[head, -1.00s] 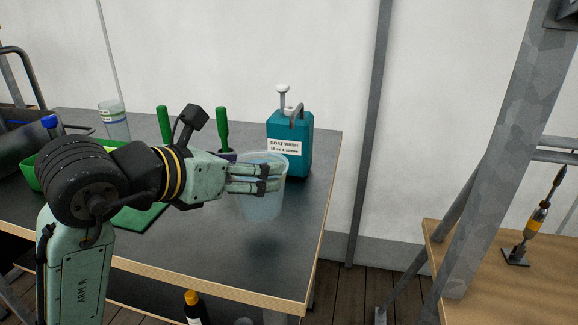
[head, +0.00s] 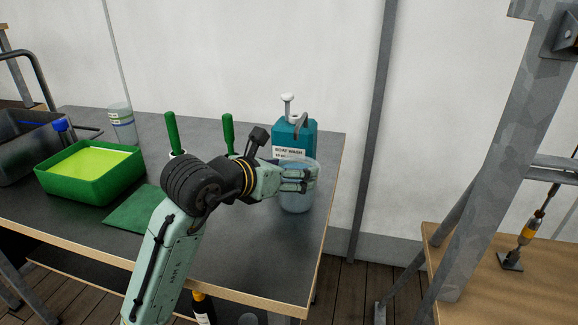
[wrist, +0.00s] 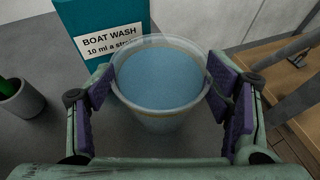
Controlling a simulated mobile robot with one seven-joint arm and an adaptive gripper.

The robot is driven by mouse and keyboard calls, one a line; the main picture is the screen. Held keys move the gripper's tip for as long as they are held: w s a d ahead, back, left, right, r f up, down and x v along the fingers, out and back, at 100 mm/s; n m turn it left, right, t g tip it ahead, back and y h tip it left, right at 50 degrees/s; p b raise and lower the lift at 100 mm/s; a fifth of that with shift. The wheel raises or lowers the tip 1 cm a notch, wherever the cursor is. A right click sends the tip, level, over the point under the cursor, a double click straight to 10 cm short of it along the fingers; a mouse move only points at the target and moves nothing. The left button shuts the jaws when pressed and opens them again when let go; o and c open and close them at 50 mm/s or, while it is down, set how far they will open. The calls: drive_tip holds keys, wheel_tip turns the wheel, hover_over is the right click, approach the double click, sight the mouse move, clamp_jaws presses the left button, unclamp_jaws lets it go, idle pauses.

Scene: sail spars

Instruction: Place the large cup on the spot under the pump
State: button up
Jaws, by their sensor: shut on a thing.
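The large cup (head: 298,198) is a clear, bluish cup in front of the pump bottle in the head view. My gripper (head: 297,181) is shut on it, with a finger on each side. In the wrist view the cup (wrist: 160,85) is upright between the purple finger pads and holds blue liquid. The pump (head: 288,106) tops a teal bottle (head: 293,132) labelled BOAT WASH, just behind the cup. In the wrist view the bottle (wrist: 95,15) is behind and left of the cup. The spot under the pump is hidden. I cannot tell whether the cup touches the table.
The dark table (head: 240,255) ends at a wooden edge just right of the cup. A green tray with yellow-green contents (head: 90,190), a green cloth (head: 135,212), a clear container (head: 123,128) and two green-handled tools (head: 171,132) are left. A grey cup (wrist: 20,100) is left in the wrist view.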

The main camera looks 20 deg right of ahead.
drive_tip(key=shift+f, duration=0.15)
drive_tip(key=o, duration=2)
drive_tip(key=shift+r, duration=0.25)
drive_tip(key=shift+s+a, duration=0.15)
drive_tip(key=shift+a, duration=0.2)
drive_tip(key=b+v, duration=0.3)
drive_tip(key=v, duration=0.8)
drive_tip(key=shift+s+r, duration=0.1)
drive_tip(key=shift+r, duration=0.05)
